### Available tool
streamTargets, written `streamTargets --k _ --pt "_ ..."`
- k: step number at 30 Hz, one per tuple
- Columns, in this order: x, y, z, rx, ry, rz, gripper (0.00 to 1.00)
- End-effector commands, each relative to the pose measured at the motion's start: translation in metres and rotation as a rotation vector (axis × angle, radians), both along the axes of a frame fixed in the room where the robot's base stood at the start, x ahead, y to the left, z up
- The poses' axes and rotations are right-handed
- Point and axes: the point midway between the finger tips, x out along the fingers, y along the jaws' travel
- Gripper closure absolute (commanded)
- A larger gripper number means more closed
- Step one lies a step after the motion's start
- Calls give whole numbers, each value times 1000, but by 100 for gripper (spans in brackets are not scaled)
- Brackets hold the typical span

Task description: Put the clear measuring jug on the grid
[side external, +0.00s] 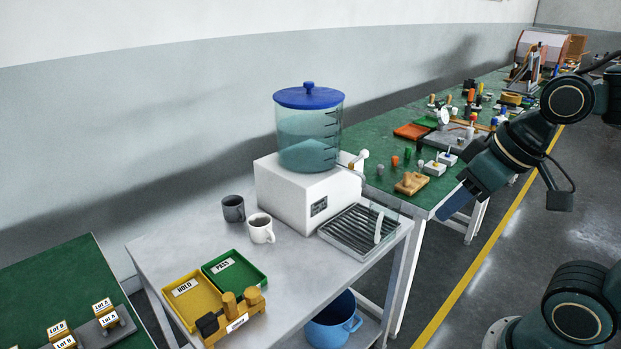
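The clear measuring jug (387,216) is faint and see-through, with a pale upright handle. It appears to stand at the right part of the dark slatted grid (345,233), in front of the white dispenser; its exact base contact is hard to see. My gripper (447,211) is to the right of the jug and apart from it, pointing down and left, beyond the table's right edge.
A white dispenser (294,196) with a blue-lidded tank (310,135) and a side tap stands behind the grid. A grey mug (233,208), a white mug (261,229), and yellow (190,305) and green (248,277) trays are left. A blue pot (330,326) sits below.

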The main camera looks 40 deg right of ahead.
Motion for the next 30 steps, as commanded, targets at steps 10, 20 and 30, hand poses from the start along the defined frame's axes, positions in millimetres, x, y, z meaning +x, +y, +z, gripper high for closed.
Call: streamTargets --k 10,20,30 --pt "-21 -3 11 -52 -18 50 67" --pt "-12 -7 10 -14 -1 -40 100" --pt "32 -33 -1 173 59 -497 100"
